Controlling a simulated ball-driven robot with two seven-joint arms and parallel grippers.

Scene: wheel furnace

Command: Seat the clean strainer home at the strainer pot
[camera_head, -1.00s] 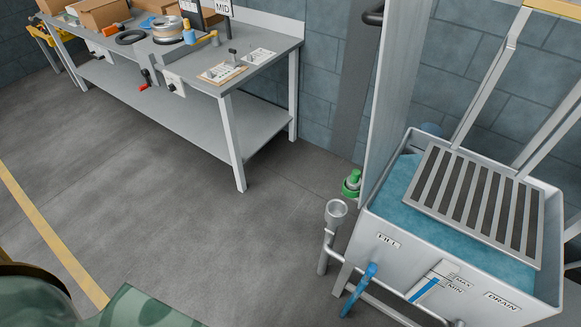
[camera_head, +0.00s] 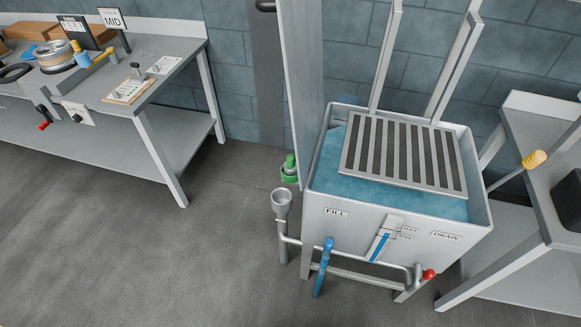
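A grey cup-shaped pot (camera_head: 282,203) with an open top stands on a pipe at the front left corner of the water tank; it looks like the strainer pot. Its inside is too small to make out. I cannot pick out a clean strainer anywhere in view. Neither of my grippers shows in the head view.
The tank (camera_head: 340,233) holds blue water under a slatted grate (camera_head: 402,150). A blue-handled valve (camera_head: 324,265) and a red knob (camera_head: 429,274) sit on its front. A workbench (camera_head: 150,95) stands left, another bench (camera_head: 545,190) right. The floor (camera_head: 130,260) between is clear.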

